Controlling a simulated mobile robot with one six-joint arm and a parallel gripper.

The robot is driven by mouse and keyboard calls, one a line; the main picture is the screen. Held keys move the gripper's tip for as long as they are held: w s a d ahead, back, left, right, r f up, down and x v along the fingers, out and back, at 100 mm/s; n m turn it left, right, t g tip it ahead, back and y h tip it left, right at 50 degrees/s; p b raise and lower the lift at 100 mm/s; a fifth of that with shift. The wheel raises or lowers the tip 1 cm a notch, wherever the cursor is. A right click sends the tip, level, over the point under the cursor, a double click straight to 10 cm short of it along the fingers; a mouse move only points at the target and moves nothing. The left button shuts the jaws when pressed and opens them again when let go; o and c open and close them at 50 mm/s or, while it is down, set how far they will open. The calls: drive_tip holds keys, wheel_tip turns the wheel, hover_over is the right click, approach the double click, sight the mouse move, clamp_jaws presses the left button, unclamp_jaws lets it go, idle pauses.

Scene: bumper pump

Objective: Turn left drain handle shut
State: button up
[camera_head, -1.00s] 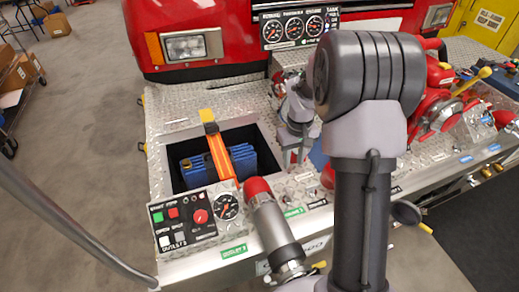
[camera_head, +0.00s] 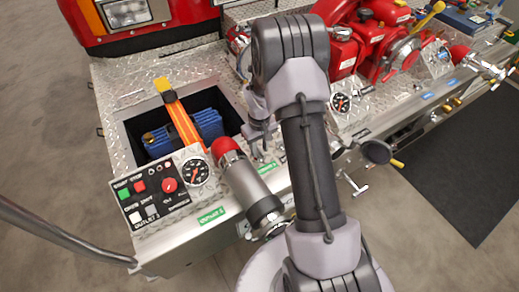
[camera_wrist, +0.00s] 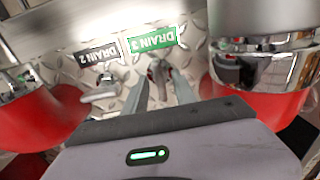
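My gripper (camera_head: 257,150) is low over the front edge of the bumper, partly hidden by my arm. In the wrist view my gripper (camera_wrist: 160,88) is open, with one grey finger on each side of a small metal drain handle (camera_wrist: 157,70). That handle is beside a green label (camera_wrist: 152,39) reading DRAIN 3, upside down. A second metal drain handle (camera_wrist: 104,93) is to its left, beside a black label (camera_wrist: 94,54) reading DRAIN 2. I cannot tell whether the fingers touch the handle between them.
Red caps with chrome collars flank the handles, left (camera_wrist: 45,115) and right (camera_wrist: 262,100). In the head view a red-capped outlet (camera_head: 250,185), a control panel (camera_head: 155,195) and an open well with a blue ribbed object (camera_head: 205,124) are left of my gripper.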

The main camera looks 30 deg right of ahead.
clamp_jaws()
drive_tip(key=shift+m, duration=0.3)
drive_tip(key=m+b, duration=0.1)
drive_tip(key=m, duration=0.3)
drive_tip(key=m+b, duration=0.1)
drive_tip(key=m, duration=0.3)
drive_tip(key=m+b, duration=0.1)
drive_tip(key=m, duration=0.4)
drive_tip(key=shift+f+b, duration=0.1)
drive_tip(key=shift+b, duration=0.3)
drive_tip(key=m+b, duration=0.1)
drive_tip(key=m, duration=0.3)
drive_tip(key=shift+m, duration=0.3)
